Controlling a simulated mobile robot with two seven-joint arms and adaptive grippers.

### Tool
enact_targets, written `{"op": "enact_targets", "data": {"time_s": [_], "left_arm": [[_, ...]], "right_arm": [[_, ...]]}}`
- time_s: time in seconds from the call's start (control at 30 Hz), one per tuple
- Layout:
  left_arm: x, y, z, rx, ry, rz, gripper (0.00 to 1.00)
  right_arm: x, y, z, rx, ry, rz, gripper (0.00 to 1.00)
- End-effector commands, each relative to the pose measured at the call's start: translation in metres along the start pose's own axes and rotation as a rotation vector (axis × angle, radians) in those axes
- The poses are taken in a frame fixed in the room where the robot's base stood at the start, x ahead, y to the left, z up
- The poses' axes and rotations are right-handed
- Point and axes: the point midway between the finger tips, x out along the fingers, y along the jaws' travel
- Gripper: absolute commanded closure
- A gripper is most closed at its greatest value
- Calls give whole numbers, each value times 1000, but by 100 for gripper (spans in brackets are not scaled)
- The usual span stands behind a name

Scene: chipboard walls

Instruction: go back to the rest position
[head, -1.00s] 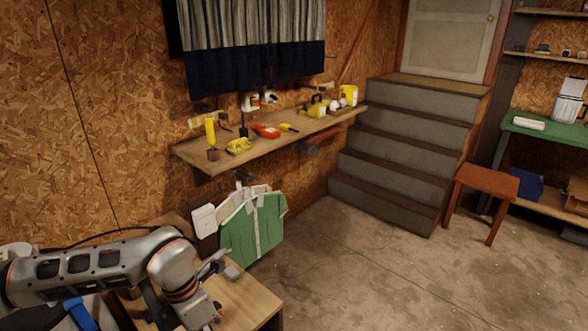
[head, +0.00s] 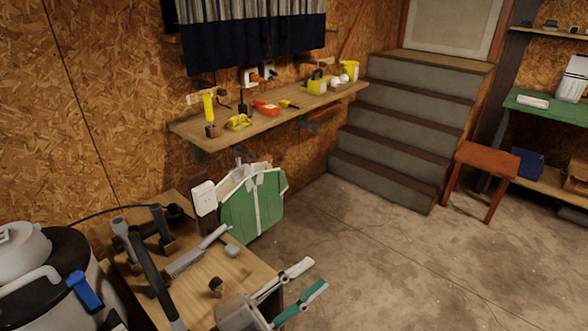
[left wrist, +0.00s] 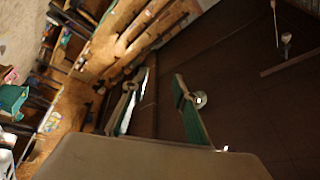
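My left gripper (head: 315,275) shows at the bottom of the head view, over the right front part of a low wooden bench (head: 190,290). Its two fingers, one pale and one with a green inner face, stand apart with nothing between them. The left wrist view also shows the two green-padded fingers (left wrist: 162,80) spread and empty, against a dark, tilted background. My right gripper is in neither view now.
A vacuum cleaner (head: 68,250) stands at the left beside the bench, which holds a grey-handled tool (head: 195,252). A green-and-white bag (head: 250,205) is behind it. A wall shelf (head: 270,125) carries tools. Open floor (head: 370,265) lies right, before the stairs (head: 400,145) and stool (head: 487,160).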

Motion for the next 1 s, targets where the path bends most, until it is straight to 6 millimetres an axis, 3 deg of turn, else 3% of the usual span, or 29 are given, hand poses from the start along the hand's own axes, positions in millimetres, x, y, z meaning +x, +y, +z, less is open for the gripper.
{"op": "enact_targets", "data": {"time_s": [0.1,0.2,0.3,0.5,0.6,0.77,1.0], "left_arm": [[-44,11,59,-203,-266,-91,72],[-94,32,103,-362,-484,-144,72],[-149,62,134,-504,-678,-176,72],[-254,126,157,-738,-993,-203,72],[-291,149,156,-815,-1094,-206,72],[-320,168,152,-879,-1175,-206,72],[-324,171,152,-887,-1185,-205,72]], "right_arm": [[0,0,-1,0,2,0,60],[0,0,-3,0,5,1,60],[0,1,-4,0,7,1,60],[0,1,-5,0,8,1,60],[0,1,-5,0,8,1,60],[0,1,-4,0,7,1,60],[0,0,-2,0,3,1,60]]}}
